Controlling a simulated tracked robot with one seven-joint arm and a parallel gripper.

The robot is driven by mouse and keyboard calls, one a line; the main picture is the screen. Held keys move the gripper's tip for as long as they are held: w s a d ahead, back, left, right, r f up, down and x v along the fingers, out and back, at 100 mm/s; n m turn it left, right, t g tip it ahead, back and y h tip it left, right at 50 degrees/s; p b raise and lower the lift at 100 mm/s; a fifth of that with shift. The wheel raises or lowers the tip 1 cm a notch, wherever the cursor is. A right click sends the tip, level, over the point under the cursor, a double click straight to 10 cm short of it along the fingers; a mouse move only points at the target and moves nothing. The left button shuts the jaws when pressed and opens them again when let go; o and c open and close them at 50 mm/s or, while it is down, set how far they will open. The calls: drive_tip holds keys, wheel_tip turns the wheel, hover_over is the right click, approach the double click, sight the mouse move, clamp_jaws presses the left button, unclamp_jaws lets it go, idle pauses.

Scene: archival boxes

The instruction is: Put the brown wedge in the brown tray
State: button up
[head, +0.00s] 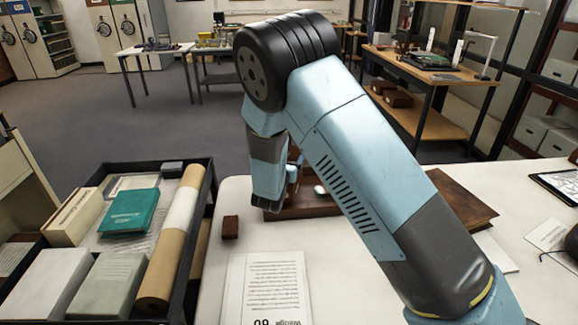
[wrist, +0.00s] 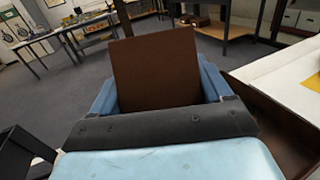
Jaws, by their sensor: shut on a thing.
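My gripper (wrist: 158,88) is shut on the brown wedge (wrist: 155,65), which stands up between the two blue fingers and shows a broad flat face. In the head view my forearm hides most of the gripper and the wedge; only a bit of blue finger (head: 292,173) shows. The brown tray (head: 315,208) lies on the white table behind my arm and is partly hidden. In the wrist view the tray (wrist: 282,125) is at the lower right, to the right of the wedge. The wedge is held raised and apart from any visible surface.
A small dark brown block (head: 230,227) sits on the table left of the tray. A printed sheet (head: 265,285) lies in front. A black cart (head: 205,215) with boxes, a teal book (head: 130,212) and a paper roll (head: 172,240) stands left. A brown book (head: 460,200) lies right.

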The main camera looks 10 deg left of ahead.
wheel_tip(320, 180, down, 3)
drive_tip(key=shift+r, duration=0.1)
drive_tip(key=o, duration=1.3)
drive_tip(key=shift+c, duration=0.2)
